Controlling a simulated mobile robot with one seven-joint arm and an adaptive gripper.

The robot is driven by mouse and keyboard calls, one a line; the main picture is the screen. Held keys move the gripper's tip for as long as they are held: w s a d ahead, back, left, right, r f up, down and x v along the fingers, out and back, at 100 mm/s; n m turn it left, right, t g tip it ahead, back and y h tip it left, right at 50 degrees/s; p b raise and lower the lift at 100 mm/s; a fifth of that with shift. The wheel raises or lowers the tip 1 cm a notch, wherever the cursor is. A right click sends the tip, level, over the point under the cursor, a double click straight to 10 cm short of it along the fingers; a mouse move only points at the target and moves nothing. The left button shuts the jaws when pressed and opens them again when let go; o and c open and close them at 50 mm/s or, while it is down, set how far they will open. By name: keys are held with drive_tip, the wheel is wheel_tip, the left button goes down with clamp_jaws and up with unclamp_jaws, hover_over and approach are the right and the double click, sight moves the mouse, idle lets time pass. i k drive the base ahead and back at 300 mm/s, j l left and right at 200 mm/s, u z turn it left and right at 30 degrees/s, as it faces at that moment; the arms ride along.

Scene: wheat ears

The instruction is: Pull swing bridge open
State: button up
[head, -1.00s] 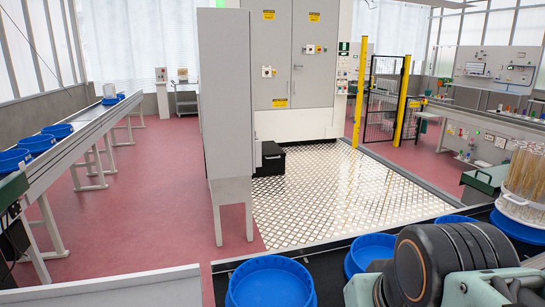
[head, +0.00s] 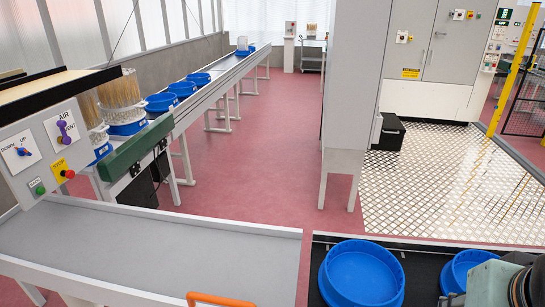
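A flat grey panel with raised pale edges (head: 150,250), which looks like the swing bridge, spans the lower left of the head view. It lies level between the control-box side at left and the dark conveyor at right, with a narrow gap visible at its right end. An orange handle (head: 222,299) shows at its near edge, cut off by the bottom of the picture. Part of my arm shows at the lower right corner, apart from the handle. My gripper's fingers are not in view.
A control box (head: 45,155) with knobs and a red stop button stands at left. Blue tubs (head: 362,273) sit on the dark conveyor at right. A tall grey cabinet (head: 348,100) stands beyond. The red floor (head: 265,150) behind the panel is clear.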

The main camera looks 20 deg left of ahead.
sight(110, 254)
drive_tip(key=u, duration=2.25)
drive_tip(key=i+j, duration=0.1)
drive_tip(key=i, duration=0.25)
drive_tip(key=i+j+u, duration=0.25)
drive_tip(key=k+l+z, duration=0.25)
drive_tip(key=k, duration=0.05)
